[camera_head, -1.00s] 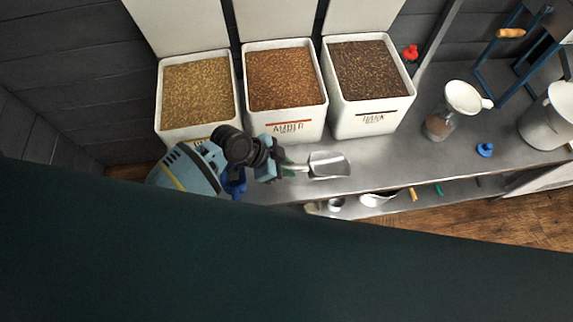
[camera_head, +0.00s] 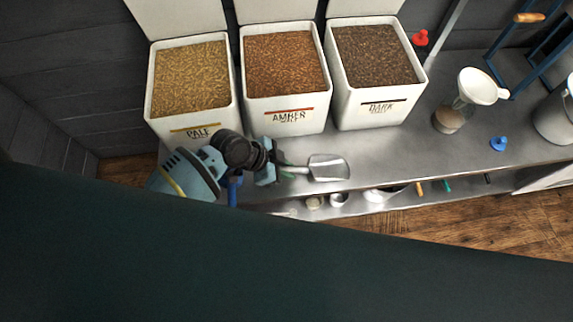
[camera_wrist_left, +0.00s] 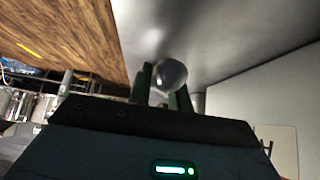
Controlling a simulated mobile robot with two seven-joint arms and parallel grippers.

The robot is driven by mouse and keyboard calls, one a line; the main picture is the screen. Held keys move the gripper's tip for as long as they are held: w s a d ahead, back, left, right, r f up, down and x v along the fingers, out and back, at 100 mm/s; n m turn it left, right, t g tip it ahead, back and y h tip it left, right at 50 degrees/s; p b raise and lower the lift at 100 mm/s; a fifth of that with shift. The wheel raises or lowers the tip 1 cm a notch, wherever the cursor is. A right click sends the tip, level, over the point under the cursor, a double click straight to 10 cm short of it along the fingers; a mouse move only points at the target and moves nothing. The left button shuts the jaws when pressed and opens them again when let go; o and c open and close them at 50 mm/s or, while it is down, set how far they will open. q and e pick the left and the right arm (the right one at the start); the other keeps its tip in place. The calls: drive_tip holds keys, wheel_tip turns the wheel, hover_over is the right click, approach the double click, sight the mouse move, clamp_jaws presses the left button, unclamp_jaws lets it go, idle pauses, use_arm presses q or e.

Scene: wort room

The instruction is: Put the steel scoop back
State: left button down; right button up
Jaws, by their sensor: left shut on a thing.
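The steel scoop (camera_head: 328,168) is in my left gripper (camera_head: 280,170), its bowl pointing right in the head view. It is near the counter's front edge, in front of the amber malt bin (camera_head: 287,124). In the left wrist view, the left gripper's fingers (camera_wrist_left: 166,88) are shut around the scoop's handle, whose round grey end (camera_wrist_left: 171,73) shows between them. Whether the scoop touches the counter cannot be told. My right gripper is not in view.
The pale malt bin (camera_head: 191,124) and dark malt bin (camera_head: 380,116) stand beside the amber one on the steel counter (camera_head: 420,150), lids raised. A jar with a white funnel (camera_head: 483,86), a blue knob-like item (camera_head: 498,143) and a red one (camera_head: 420,38) are to the right. Small tools lie on a lower shelf.

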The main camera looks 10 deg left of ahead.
use_arm(q)
drive_tip(key=shift+w+f, duration=0.1)
drive_tip(key=c, duration=1.2)
unclamp_jaws()
drive_tip(key=shift+a+r, duration=0.15)
drive_tip(key=shift+r, duration=0.1)
drive_tip(key=p+v, duration=0.1)
drive_tip(key=v, duration=0.6)
drive_tip(key=shift+a, duration=0.1)
